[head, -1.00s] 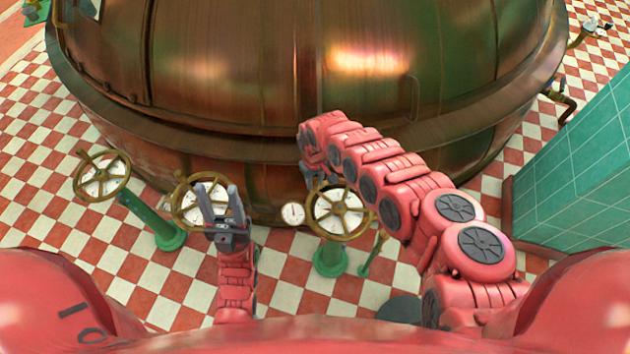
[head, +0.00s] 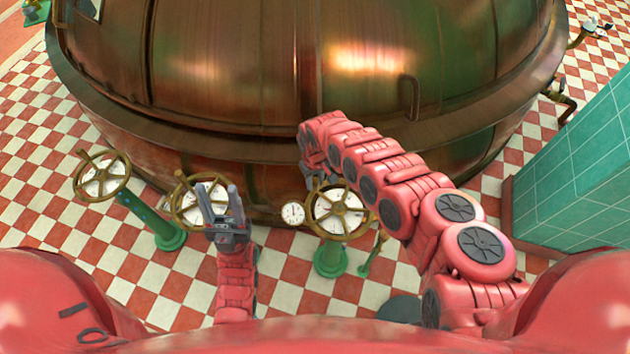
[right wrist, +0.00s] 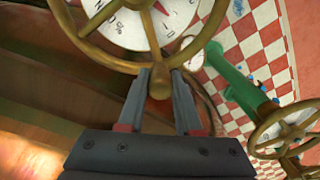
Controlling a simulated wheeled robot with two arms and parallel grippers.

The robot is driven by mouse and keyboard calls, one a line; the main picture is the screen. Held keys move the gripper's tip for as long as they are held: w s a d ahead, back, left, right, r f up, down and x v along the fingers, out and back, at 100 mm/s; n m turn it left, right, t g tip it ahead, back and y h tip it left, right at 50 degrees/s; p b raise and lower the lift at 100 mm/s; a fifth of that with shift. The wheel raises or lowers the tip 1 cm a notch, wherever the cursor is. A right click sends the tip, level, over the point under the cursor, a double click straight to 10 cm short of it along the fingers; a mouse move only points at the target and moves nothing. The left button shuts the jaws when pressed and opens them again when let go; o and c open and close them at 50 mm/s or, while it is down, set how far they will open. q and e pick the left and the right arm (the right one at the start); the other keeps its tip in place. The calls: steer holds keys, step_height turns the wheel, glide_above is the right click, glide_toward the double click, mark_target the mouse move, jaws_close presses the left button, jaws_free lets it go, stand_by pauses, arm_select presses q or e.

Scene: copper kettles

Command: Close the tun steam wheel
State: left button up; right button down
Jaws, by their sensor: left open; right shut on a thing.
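Three brass handwheels with white dials stand on green posts in front of the copper vessel: a left wheel (head: 102,176), a middle wheel (head: 187,203) and a right wheel (head: 341,235). I cannot read which one is the tun steam wheel. My right gripper (head: 313,183) is at the far-left part of the right wheel's rim. In the right wrist view its fingers (right wrist: 160,88) are shut on the rim knob (right wrist: 160,80) of that wheel. Its dial (right wrist: 140,22) shows a red mark and is partly cut off. My left gripper (head: 220,197) is open and empty, in front of the middle wheel, partly covering it.
The large copper vessel (head: 230,65) fills the back, close behind the wheels. A small round gauge (head: 293,213) sits between the middle and right wheels. A green tiled block (head: 575,165) stands at the right. The red and white checkered floor (head: 120,255) is open at the left.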

steer(key=shift+w+d+m, duration=0.25)
steer(key=shift+w+m, duration=0.15)
steer(key=shift+w+d+m, duration=0.5)
steer(key=shift+d+m, duration=0.2)
steer(key=shift+m, duration=0.3)
steer(key=c, duration=0.6)
jaws_free()
steer(key=shift+r, duration=0.5)
step_height(320, 180, up, 3)
steer(key=shift+d+f+p, duration=0.1)
steer(key=shift+f+p, duration=0.1)
steer(key=shift+p, duration=0.45)
step_height(320, 180, up, 14)
